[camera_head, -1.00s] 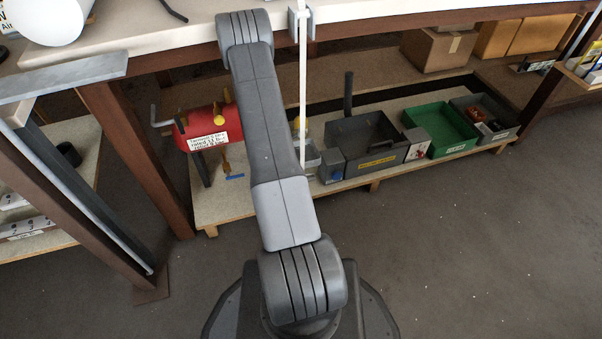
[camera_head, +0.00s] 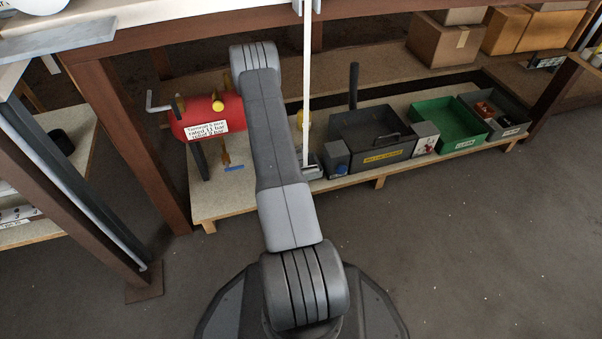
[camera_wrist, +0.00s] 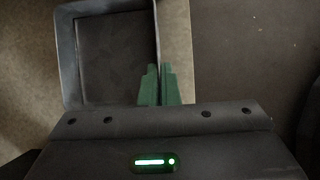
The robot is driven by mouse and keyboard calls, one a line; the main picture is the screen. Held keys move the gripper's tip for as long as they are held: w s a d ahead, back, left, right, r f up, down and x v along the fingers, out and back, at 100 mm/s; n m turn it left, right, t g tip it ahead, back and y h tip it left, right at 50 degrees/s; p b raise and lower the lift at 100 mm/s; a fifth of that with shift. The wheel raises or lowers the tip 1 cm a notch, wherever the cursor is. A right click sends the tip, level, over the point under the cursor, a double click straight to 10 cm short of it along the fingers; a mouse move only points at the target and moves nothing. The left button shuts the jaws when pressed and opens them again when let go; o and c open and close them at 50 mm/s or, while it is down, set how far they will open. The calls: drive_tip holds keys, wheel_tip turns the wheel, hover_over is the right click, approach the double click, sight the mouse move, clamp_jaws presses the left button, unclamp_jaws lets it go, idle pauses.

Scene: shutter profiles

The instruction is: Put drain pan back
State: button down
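A grey, shallow, square-cornered pan, which I take for the drain pan (camera_wrist: 113,50), fills the upper left of the wrist view. My gripper's green fingers (camera_wrist: 159,72) are close together at its right-hand wall, with the wall's end between them, and look shut on it. In the head view my arm covers the gripper and most of the pan. Only a small grey piece, likely the pan's edge (camera_head: 313,172), shows right of the arm on the low shelf (camera_head: 235,203).
A red tank (camera_head: 207,118) stands left of my arm. A dark bin with a yellow label (camera_head: 370,140), a green bin (camera_head: 450,122) and a grey bin (camera_head: 497,115) stand to the right. A white upright bar (camera_head: 306,80) hangs near my arm. The floor in front is clear.

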drive_tip(key=shift+w+d+r+p, duration=0.15)
drive_tip(key=shift+w+p, duration=0.3)
drive_tip(key=shift+w, duration=0.6)
drive_tip(key=shift+s+f+b, duration=0.1)
drive_tip(key=shift+f+b, duration=0.3)
drive_tip(key=shift+f, duration=0.25)
drive_tip(key=shift+f, duration=0.1)
drive_tip(key=c, duration=1.7)
unclamp_jaws()
drive_tip(key=p+v, duration=0.2)
drive_tip(key=v, duration=0.5)
drive_tip(key=shift+d+p, duration=0.1)
drive_tip(key=shift+p, duration=0.3)
drive_tip(key=shift+s+a+r, duration=0.1)
drive_tip(key=shift+a+r, duration=0.15)
drive_tip(key=shift+r, duration=0.05)
